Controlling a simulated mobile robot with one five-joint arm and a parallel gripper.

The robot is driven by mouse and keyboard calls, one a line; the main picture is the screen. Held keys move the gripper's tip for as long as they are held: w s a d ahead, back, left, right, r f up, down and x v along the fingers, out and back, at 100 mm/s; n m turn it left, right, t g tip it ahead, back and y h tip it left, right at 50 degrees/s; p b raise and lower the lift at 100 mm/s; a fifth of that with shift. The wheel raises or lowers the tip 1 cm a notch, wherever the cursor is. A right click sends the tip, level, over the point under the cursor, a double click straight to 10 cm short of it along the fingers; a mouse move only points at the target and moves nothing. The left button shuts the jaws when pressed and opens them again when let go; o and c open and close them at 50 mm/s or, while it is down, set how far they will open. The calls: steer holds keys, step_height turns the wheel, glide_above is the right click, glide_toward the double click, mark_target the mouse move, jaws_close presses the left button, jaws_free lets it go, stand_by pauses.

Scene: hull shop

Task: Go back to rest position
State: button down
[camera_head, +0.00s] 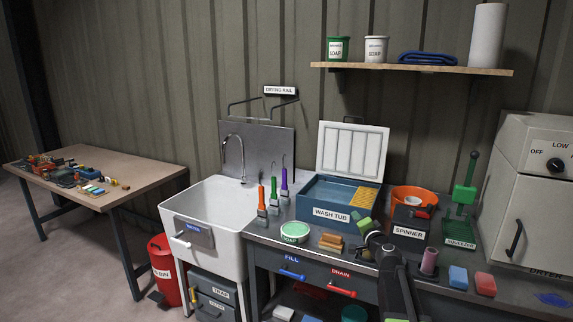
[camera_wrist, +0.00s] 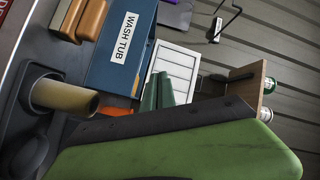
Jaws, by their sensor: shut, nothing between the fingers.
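My arm rises from the bottom of the head view. My gripper (camera_head: 363,224), with green fingers, hangs in front of the wash tub (camera_head: 318,205). It is shut and empty. In the wrist view the green fingertips (camera_wrist: 160,92) point towards the area of the white lid panel, beside the blue tub wall (camera_wrist: 118,55). A large green part of my own arm fills the bottom of that view. Nothing is held.
A shelf (camera_head: 420,68) overhangs the back.

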steer(key=s+a+f+n+g+y, duration=0.2)
steer(key=s+a+f+n+g, duration=0.3)
steer(key=a, duration=0.4)
steer(key=s+a+f+n+g+y, duration=0.2)
steer(key=s+a+f+n, duration=0.3)
steer(key=a, duration=0.4)
steer(key=s+f+n+g+h, duration=0.15)
steer(key=s+f+g, duration=0.35)
steer(key=s+f, duration=0.5)
steer(key=s+d+f+g+h, duration=0.1)
steer(key=s+d+g+h, duration=0.1)
steer(key=s+d, duration=0.2)
steer(key=s+d+f+g+h, duration=0.1)
steer(key=s+d+g+h, duration=0.2)
steer(key=s, duration=0.6)
steer(key=shift+s+d+f+m, duration=0.25)
steer(key=shift+s+d+m, duration=0.15)
steer(key=shift+d, duration=0.6)
steer(key=shift+d, duration=0.1)
